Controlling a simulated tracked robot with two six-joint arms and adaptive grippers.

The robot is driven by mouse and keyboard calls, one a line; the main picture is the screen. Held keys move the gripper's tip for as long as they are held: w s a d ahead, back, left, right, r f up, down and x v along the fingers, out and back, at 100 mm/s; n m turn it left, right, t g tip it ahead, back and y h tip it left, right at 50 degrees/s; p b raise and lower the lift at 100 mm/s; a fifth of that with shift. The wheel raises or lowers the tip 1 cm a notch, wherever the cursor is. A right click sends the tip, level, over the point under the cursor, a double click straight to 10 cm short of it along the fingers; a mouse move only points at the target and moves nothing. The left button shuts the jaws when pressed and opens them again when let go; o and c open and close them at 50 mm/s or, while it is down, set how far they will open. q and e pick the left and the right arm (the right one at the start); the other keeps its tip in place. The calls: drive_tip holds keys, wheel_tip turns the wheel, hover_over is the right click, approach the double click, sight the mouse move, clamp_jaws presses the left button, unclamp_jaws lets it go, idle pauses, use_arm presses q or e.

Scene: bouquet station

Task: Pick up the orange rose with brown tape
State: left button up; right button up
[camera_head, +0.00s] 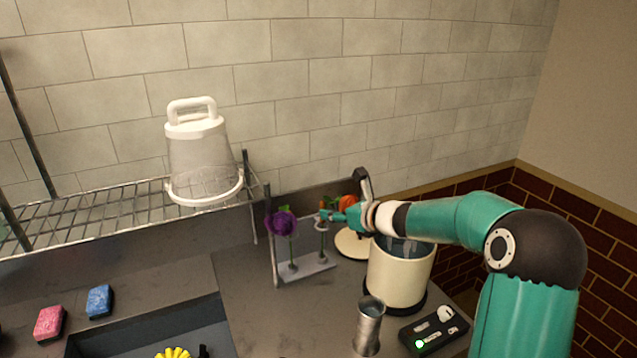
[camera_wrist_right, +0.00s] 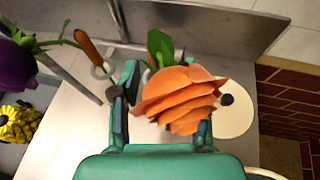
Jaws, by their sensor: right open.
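The orange rose (camera_head: 349,201) is at the rack's right end in the head view, partly hidden by my right gripper (camera_head: 340,214). In the right wrist view the orange rose (camera_wrist_right: 180,98) fills the space in front of my open right gripper (camera_wrist_right: 160,100). Its bloom covers most of the right finger; the left finger shows beside it. Green leaves show behind the bloom. A brown-orange piece (camera_wrist_right: 88,45) is left of the rose, near a grey ring; I cannot tell whether it is the tape. The rose's stem is mostly hidden. My left gripper is out of view.
A purple flower (camera_head: 282,222) stands in the grey rack (camera_head: 305,271), left of the rose. A cream bucket (camera_head: 395,282) is under my right forearm, with a metal cup (camera_head: 369,325) and black device (camera_head: 434,331) nearby.

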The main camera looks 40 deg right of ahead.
drive_tip(key=shift+a+p+x, duration=0.15)
drive_tip(key=shift+p+x, duration=0.25)
drive_tip(key=shift+x, duration=0.9)
drive_tip(key=shift+a+p+x, duration=0.2)
drive_tip(key=shift+p+x, duration=0.2)
drive_tip(key=shift+x, duration=0.95)
drive_tip(key=shift+r, duration=0.15)
clamp_jaws()
